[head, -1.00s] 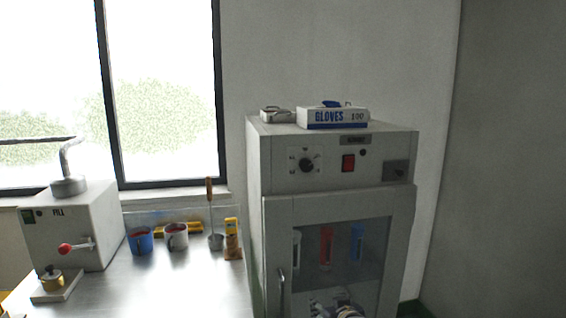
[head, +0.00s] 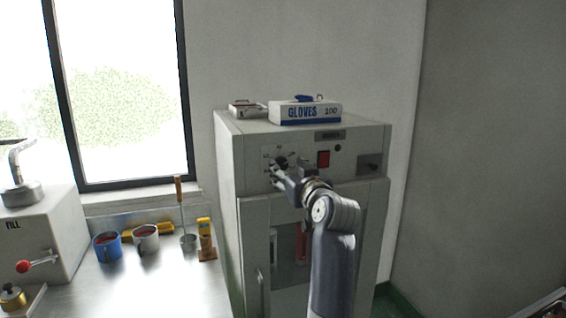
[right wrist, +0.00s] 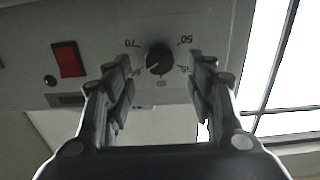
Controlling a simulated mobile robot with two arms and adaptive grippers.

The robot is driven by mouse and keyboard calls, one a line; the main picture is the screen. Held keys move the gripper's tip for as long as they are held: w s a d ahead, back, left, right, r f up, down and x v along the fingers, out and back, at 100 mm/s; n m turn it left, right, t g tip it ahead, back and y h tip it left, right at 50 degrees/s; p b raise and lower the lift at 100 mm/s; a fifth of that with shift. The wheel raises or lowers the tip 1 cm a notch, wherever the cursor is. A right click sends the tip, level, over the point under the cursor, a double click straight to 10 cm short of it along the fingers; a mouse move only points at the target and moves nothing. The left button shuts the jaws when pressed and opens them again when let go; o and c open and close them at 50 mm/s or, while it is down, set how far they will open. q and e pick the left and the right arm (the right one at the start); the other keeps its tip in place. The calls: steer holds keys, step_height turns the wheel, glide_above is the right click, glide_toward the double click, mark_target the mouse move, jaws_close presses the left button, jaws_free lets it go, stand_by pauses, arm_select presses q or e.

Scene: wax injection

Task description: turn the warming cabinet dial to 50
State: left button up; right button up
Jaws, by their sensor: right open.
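The warming cabinet (head: 228,165) stands against the wall in the head view, with a black dial (head: 281,162) on its upper panel. In the right wrist view the dial (right wrist: 159,59) sits on a marked plate, seen upside down, where 70 and 50 can be read. My right gripper (head: 273,173) reaches up to the panel just in front of the dial. In the right wrist view its two fingers (right wrist: 160,70) are apart, one on each side of the dial, with visible gaps and nothing held. My left gripper is in neither view now.
A red switch (head: 323,159) lies right of the dial. A glove box (head: 305,113) and a metal container (head: 247,110) sit on the cabinet.

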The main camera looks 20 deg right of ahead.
mark_target(283, 164)
steer(key=shift+w+p, duration=0.4)
steer(key=shift+w, duration=1.6)
steer(key=c, duration=1.1)
